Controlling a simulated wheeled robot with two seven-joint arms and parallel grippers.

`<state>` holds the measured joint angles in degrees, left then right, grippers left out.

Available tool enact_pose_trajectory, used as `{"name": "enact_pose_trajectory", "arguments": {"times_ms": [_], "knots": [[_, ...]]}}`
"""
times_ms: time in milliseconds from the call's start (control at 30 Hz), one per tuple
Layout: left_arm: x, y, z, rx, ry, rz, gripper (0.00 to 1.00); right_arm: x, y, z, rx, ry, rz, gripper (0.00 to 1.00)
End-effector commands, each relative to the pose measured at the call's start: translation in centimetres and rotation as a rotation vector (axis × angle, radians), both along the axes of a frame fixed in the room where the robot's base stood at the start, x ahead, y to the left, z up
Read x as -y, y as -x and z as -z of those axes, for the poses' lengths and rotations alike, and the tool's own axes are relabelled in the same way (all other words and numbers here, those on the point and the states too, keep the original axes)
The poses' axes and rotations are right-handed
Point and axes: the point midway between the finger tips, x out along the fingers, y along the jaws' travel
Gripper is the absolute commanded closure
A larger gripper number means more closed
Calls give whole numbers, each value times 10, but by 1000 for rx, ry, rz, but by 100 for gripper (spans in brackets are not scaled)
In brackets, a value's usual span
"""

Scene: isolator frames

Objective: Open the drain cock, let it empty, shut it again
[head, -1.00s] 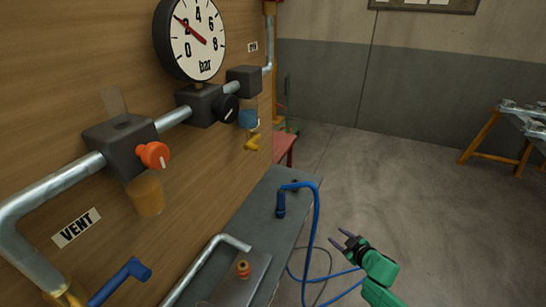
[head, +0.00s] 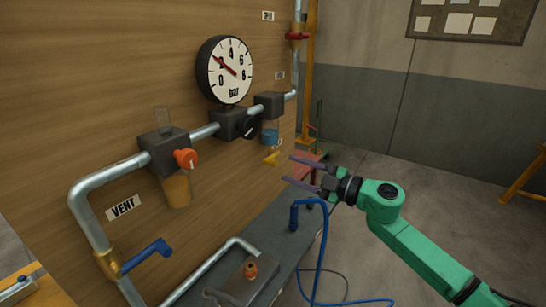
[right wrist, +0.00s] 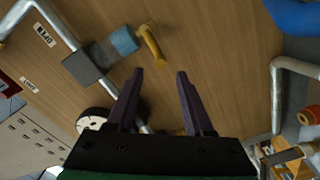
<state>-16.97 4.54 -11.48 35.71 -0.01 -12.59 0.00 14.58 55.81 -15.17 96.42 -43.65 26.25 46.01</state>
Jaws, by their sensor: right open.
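A small yellow lever (head: 271,158) hangs under the blue bowl (head: 270,137) of the rightmost dark block on the wooden panel; I take it for the drain cock. In the right wrist view the yellow lever (right wrist: 152,47) sticks out from the end of the blue bowl (right wrist: 124,40), beyond my fingertips. My right gripper (head: 289,169) is open and empty, its fingers pointing at the panel, just right of the lever in the head view. It also shows in the right wrist view (right wrist: 160,74), with a gap between fingers and lever. My left gripper is out of view.
A pressure gauge (head: 226,70) reads about 2 bar. An orange knob (head: 186,158), an amber bowl (head: 177,190) and a blue vent lever (head: 148,256) lie left along the pipe. A blue hose (head: 322,245) loops up from the grey bench below my right gripper.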

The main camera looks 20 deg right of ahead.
Motion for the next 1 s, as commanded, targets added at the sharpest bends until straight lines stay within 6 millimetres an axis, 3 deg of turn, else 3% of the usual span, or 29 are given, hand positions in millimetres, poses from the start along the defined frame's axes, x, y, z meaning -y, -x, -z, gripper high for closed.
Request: {"name": "enact_pose_trajectory", "arguments": {"times_ms": [33,100,300,600,633,733,767,1000], "knots": [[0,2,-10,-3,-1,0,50,-8,-9,-9,5,-4,-3,48],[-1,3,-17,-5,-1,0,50,-19,-23,-8,3,-5,-1,48],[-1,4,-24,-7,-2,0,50,-42,-49,-3,0,-1,-2,48],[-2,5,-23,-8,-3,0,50,-46,-53,0,-1,1,-2,48],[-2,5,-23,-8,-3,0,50,-45,-53,0,0,0,-1,56],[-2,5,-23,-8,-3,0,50,-45,-53,0,0,0,-1,94],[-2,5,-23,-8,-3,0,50,-45,-53,0,0,0,-1,100],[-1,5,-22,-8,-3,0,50,-45,-53,1,4,6,-2,100]]}}
